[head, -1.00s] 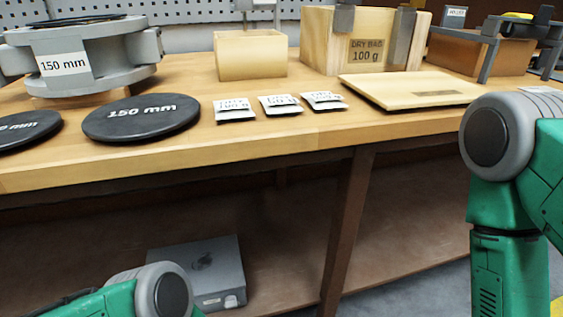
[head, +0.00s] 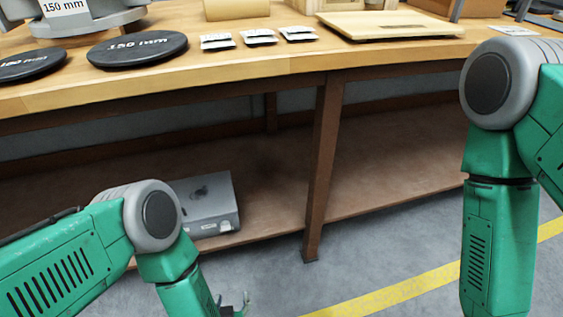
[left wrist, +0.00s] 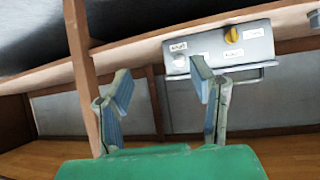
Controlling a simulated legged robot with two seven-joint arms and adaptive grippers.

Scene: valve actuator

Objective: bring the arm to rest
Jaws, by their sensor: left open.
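My left arm (head: 160,225) comes in from the left with its forearm hanging down in front of the bench. My left gripper (head: 238,304) shows only in part at the bottom edge of the head view. In the left wrist view the left gripper (left wrist: 160,72) has its two fingers spread wide with nothing between them. My right arm (head: 500,190) hangs at the right of the head view, and its gripper is out of the frame.
The wooden bench (head: 250,75) carries black 150 mm discs (head: 137,49), small packets (head: 258,37) and a pale board (head: 385,25). A grey box (head: 208,203) sits on the lower shelf. A grey panel (left wrist: 218,48) with a yellow knob shows beyond the left fingers. The floor is clear.

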